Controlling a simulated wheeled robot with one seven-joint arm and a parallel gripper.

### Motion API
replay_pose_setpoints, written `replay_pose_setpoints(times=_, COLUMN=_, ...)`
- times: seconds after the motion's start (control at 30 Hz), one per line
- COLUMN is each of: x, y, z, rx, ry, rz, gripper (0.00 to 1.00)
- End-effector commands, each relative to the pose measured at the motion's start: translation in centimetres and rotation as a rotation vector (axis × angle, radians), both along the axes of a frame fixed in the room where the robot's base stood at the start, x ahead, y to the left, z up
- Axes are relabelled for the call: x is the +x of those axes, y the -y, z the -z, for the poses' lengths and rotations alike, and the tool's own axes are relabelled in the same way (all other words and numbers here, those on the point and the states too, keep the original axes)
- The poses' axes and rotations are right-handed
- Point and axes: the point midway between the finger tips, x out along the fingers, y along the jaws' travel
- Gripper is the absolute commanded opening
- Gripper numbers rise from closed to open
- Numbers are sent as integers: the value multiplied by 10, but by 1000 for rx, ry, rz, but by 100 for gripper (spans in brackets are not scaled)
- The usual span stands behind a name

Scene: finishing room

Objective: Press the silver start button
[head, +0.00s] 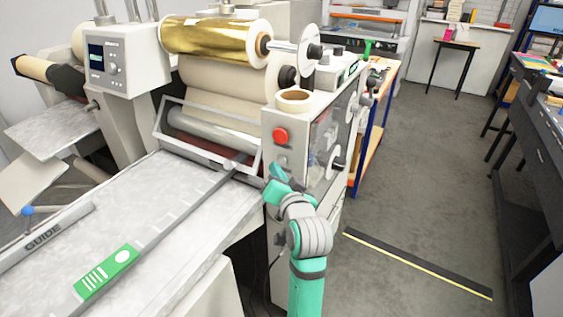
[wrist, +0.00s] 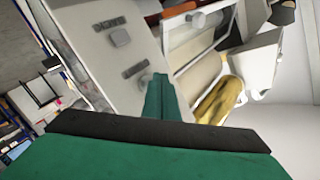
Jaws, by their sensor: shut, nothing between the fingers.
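The white machine's front panel carries a large red button (head: 281,135). Just below it is a small silver-grey round button (head: 283,160). My gripper (head: 275,172) is shut and empty, its tip close below and in front of that button. In the wrist view my shut teal fingers (wrist: 160,82) point at the panel. A grey round knob (wrist: 121,37) shows beyond them, with dark lettering beside it. A second label and a round grey piece (wrist: 146,80) sit right by the fingertip, partly hidden. I cannot tell whether the fingertip touches the panel.
The laminating machine (head: 295,98) has a gold foil roll (head: 210,40) above and a grey guarded roller at its feed. The flat feed table (head: 150,205) with a green label extends left of my arm. Open floor (head: 415,190) lies right, with a yellow-edged dark strip.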

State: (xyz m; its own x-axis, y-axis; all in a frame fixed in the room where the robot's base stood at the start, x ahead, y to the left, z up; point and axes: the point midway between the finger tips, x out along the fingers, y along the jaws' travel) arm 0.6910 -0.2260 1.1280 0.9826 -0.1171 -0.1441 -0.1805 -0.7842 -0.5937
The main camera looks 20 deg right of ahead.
Motion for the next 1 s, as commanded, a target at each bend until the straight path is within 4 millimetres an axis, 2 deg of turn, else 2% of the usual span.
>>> replay_pose_setpoints(times=1.0, x=5, y=7, z=0, rx=0, ry=0, rz=0, gripper=0)
